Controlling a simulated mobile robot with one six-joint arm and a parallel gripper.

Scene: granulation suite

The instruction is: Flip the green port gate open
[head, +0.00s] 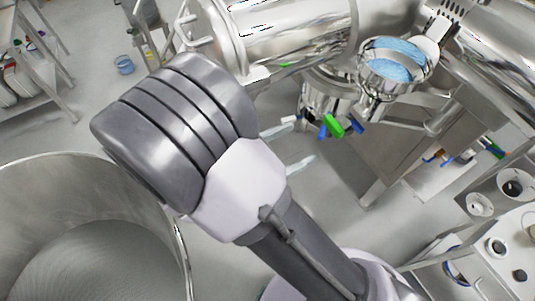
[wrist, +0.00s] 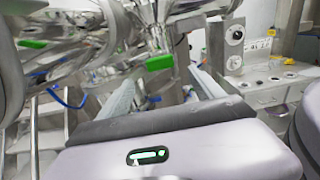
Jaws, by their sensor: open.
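The green port gate shows as a bright green flap or handle (head: 333,125) under the steel vessel, beside blue handles. In the wrist view the green piece (wrist: 160,62) is just above centre, beyond my fingers. I cannot tell its hinge position. My gripper (head: 292,146) shows only as two pale fingers past my arm, which hides its body. The fingers point toward the green piece and lie left of and below it in the head view. In the wrist view my gripper (wrist: 163,92) has its fingers wide apart, with nothing held between them.
A steel bowl with blue contents (head: 396,62) sits above the green piece. A steel bench (head: 395,150) stands to its right. A large open steel drum (head: 182,240) is at lower left. Steel pipework (wrist: 75,50) crowds the wrist view's left. Open floor shows between drum and bench.

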